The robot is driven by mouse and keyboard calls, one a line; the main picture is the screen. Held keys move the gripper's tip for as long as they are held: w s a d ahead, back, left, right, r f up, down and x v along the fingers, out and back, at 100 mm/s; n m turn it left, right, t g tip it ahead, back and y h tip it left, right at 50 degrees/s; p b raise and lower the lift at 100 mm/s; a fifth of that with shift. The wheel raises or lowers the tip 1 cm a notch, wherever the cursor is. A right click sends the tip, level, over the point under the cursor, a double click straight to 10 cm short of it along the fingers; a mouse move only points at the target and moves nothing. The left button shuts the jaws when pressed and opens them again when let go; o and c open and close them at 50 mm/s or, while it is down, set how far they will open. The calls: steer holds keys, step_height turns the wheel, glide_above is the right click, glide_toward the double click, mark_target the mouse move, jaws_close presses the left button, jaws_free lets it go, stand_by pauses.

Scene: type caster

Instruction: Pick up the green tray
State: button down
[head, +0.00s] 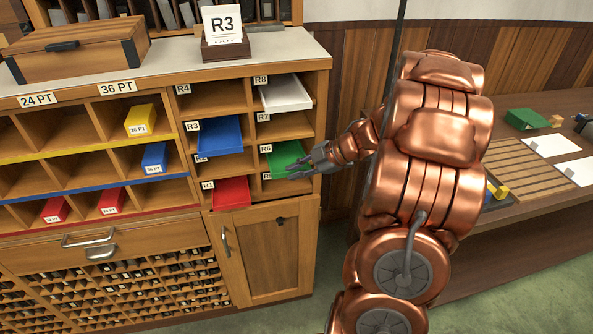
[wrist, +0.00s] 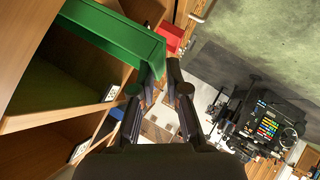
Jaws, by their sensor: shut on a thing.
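The green tray (head: 287,158) sits in a right-hand compartment of the cabinet, beside the R6 label, with its front end sticking out a little. In the wrist view the green tray (wrist: 100,38) reaches from the upper left to my fingertips. My gripper (head: 322,158) comes from the right and is at the tray's front end. In the wrist view my gripper (wrist: 158,75) has its fingers closed at the tray's near corner, gripping its edge. The tray's far end inside the compartment is hidden in the wrist view.
A white tray (head: 286,93) is above, by R8. A blue tray (head: 220,137) is left, and a red tray (head: 231,192) is lower left. An R3 card (head: 222,22) stands on the cabinet top. A workbench (head: 545,195) is at right, holding another green object (head: 527,119).

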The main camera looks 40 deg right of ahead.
steer(key=c, duration=1.1)
jaws_free()
steer(key=v, duration=1.2)
steer(key=shift+o, duration=0.2)
